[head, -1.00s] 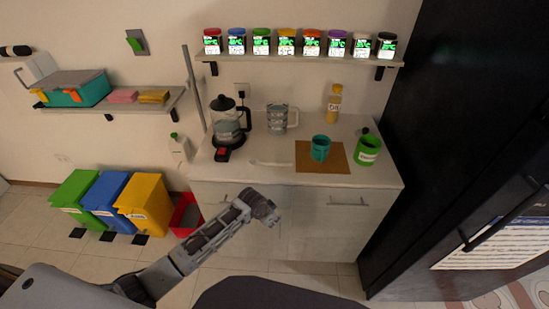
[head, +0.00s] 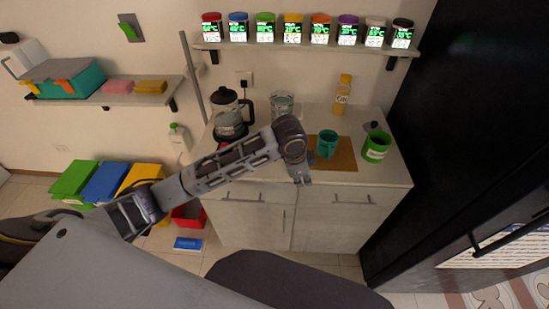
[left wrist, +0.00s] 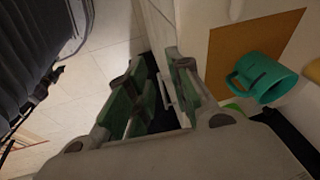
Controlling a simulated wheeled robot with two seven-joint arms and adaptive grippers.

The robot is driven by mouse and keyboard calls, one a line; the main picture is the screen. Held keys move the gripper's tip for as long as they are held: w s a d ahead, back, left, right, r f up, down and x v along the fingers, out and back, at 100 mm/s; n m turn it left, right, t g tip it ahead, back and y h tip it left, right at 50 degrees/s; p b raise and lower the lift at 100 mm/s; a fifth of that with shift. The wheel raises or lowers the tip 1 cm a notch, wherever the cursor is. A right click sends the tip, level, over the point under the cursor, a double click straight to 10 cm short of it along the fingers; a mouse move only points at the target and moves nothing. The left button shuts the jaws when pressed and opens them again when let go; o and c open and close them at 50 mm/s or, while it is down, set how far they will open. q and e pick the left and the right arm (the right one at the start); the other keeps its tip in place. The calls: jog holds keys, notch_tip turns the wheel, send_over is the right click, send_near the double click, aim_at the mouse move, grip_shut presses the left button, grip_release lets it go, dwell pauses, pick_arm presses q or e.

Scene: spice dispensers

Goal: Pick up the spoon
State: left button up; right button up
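No spoon can be clearly made out now. A dark rounded item (head: 373,125) shows behind the green labelled container (head: 376,147), too small to identify. My left gripper (head: 303,181) is in front of the counter's front edge, left of and nearer than the teal mug (head: 327,143). In the left wrist view its two fingers (left wrist: 158,62) stand apart with nothing seen between them. The teal mug (left wrist: 262,78) is to their right there. My left forearm and wrist hide part of the counter left of the mat. My right gripper is not in view.
The mug stands on a brown mat (head: 346,163). A coffee maker (head: 229,115), glass jug (head: 282,106) and oil bottle (head: 342,95) stand behind. A shelf (head: 300,46) holds several spice jars. A black fridge (head: 460,130) bounds the right side.

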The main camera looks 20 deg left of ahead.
pick_arm(q)
jog(key=w+a+r+m+y, duration=0.1)
jog(key=w+a+r+y, duration=0.1)
jog(key=w+a+r, duration=0.5)
jog(key=w+a, duration=0.1)
jog(key=a, duration=0.2)
jog(key=shift+a+g+y, duration=0.2)
jog(key=shift+g+y, duration=0.1)
send_over(280, 159)
jog(key=s, duration=0.1)
jog(key=shift+s+d+f, duration=0.1)
jog(key=shift+f, duration=2)
jog(key=shift+s+d+f, duration=0.1)
jog(key=shift+f, duration=1.95)
jog(key=shift+w+a+f+p, duration=0.1)
jog(key=shift+w+f+p, duration=0.1)
jog(key=shift+f, duration=0.65)
jog(key=shift+w+a+f+p, duration=0.1)
jog(key=shift+w+f, duration=0.1)
jog(key=shift+f, duration=0.65)
jog(key=shift+w+f+p, duration=0.1)
jog(key=shift+w+f, duration=0.1)
jog(key=shift+f, duration=0.65)
grip_shut()
